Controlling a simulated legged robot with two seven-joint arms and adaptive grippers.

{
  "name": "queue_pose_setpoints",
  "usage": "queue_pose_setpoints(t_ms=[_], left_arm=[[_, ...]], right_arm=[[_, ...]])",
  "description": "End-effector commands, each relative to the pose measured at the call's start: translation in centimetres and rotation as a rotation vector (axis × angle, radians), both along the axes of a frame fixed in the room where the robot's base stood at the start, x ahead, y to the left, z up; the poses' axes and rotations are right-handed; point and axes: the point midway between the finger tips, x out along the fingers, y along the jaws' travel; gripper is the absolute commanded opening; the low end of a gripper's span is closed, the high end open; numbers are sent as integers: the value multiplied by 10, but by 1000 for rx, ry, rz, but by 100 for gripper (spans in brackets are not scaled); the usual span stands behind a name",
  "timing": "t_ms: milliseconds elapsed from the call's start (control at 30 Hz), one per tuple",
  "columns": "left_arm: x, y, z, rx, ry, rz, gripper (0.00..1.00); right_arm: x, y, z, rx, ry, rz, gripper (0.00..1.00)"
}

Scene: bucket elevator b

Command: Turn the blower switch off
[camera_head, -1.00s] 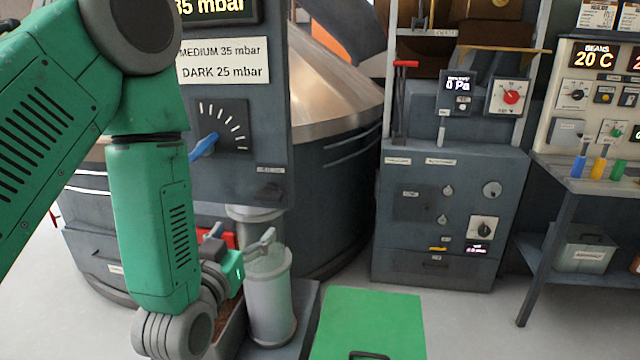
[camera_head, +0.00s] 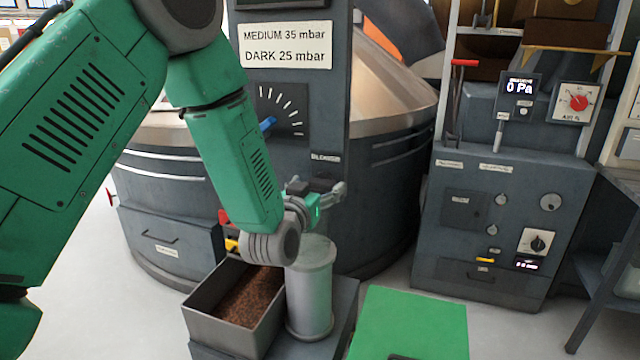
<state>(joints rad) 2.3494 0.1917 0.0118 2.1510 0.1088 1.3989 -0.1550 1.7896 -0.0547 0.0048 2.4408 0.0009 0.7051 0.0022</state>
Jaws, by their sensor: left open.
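The dark grey panel (camera_head: 340,100) carries a small label (camera_head: 325,157) that seems to read BLOWER. Just under it a dark switch (camera_head: 322,184) shows partly, with my left gripper (camera_head: 318,190) in front of it. The gripper is open, one grey finger to the left of the switch and one to the right. I cannot tell whether the fingers touch it or which way it is set. My left arm comes in from the left. My right gripper is not in view.
A dial with a blue pointer (camera_head: 267,124) is above, partly behind my arm. A box of brown grains (camera_head: 200,310) and a grey cylinder (camera_head: 312,300) stand below the gripper. A green lid (camera_head: 412,320) is in front. A control cabinet (camera_head: 470,240) stands at right.

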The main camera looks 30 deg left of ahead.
Motion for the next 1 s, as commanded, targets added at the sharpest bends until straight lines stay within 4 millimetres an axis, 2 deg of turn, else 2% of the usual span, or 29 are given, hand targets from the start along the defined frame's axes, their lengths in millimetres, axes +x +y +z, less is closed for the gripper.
queue_pose_setpoints(t_ms=[133,400,533,567,1000], left_arm=[[8,-1,1,3,1,-2,74],[9,-4,2,5,0,-3,74],[9,-1,1,2,-1,-3,28],[9,-1,1,1,-1,-4,24],[10,0,-1,-5,1,0,24]], right_arm=[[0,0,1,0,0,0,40],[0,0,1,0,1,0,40],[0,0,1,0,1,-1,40],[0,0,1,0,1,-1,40],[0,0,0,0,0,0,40]])
